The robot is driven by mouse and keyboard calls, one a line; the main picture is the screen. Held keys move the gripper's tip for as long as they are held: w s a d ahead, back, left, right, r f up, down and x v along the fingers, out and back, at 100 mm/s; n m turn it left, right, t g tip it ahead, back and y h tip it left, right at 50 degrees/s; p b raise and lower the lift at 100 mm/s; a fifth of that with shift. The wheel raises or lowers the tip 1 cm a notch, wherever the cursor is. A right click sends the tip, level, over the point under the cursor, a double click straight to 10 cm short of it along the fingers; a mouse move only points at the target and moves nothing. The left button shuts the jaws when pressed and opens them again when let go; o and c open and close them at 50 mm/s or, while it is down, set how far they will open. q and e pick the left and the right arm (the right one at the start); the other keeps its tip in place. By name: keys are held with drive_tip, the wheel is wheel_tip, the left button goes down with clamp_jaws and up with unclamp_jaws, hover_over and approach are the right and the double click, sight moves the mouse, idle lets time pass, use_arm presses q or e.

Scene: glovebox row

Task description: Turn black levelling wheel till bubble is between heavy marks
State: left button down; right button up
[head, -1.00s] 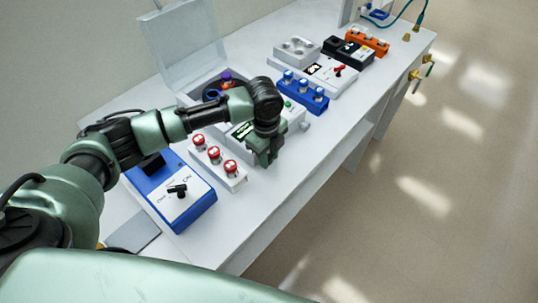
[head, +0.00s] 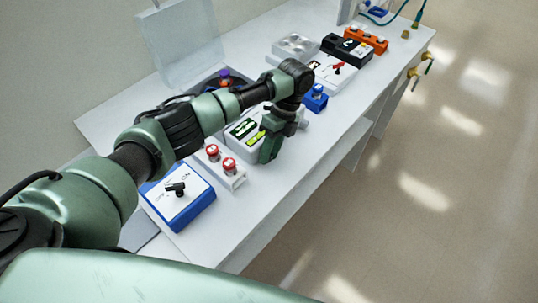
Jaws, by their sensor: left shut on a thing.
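A white box (head: 233,146) with a dark display (head: 242,128) stands mid-bench. A yellow-green bubble vial (head: 256,138) shows on it, but its bubble and marks are too small to read. My left gripper (head: 269,154) points down at the front right side of this box, close against it. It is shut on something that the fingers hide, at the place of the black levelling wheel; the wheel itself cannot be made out. My right gripper is not in view.
The bench front edge is clear.

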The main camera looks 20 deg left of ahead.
use_arm(q)
drive_tip(key=shift+w+d+f+g+y+b, duration=0.15)
drive_tip(key=shift+g+y+b, duration=0.15)
drive_tip(key=shift+g+b, duration=0.55)
drive_tip(key=c, duration=1.1)
unclamp_jaws()
drive_tip(key=v, duration=0.5)
drive_tip(key=shift+w+r, duration=0.15)
drive_tip(key=shift+r, duration=0.25)
drive_tip(key=shift+v, duration=1.1)
